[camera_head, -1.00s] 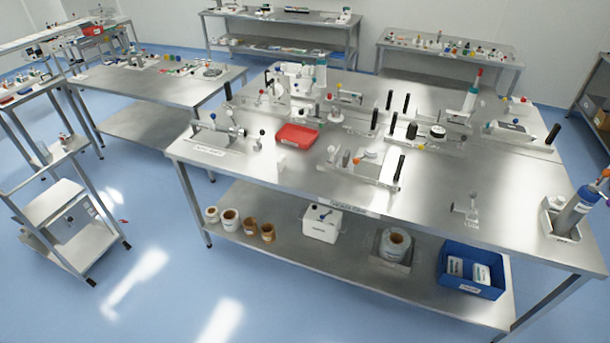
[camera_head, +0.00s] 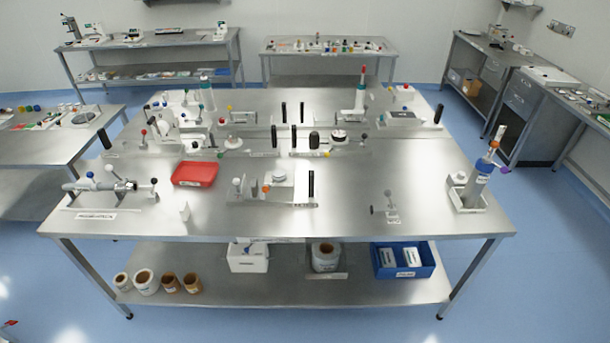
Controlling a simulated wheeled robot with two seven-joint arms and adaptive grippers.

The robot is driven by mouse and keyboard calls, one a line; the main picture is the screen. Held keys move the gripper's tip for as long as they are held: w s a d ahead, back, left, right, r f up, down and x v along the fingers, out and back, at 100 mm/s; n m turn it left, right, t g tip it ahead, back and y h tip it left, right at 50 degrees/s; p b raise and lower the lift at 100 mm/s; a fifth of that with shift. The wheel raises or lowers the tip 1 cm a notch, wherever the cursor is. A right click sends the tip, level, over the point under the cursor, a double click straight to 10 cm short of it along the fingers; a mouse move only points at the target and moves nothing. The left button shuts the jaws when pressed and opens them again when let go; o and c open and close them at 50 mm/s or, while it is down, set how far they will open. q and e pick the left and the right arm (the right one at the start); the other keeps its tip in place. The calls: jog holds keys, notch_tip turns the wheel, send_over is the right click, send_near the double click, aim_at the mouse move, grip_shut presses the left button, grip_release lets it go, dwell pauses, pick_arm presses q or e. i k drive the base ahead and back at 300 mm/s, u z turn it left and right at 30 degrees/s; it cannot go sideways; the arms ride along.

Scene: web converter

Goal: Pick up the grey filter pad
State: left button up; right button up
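I cannot make out a grey filter pad for certain in the head view. A flat dark-grey piece (camera_head: 401,115) lies on a pale plate at the back right of the large steel table (camera_head: 345,218); it is too small to tell whether it is a pad. A fixture with a light round-topped block (camera_head: 279,177) stands near the table's middle. Neither of my grippers is in view.
A red tray (camera_head: 195,174) is on the table's left half. A blue bin (camera_head: 403,273) with white packs and several rolls (camera_head: 146,283) are on the lower shelf. The table's front edge is mostly clear.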

aim_at(254, 187)
jog(key=z, duration=0.25)
jog(key=i, duration=1.45)
jog(key=u, duration=0.65)
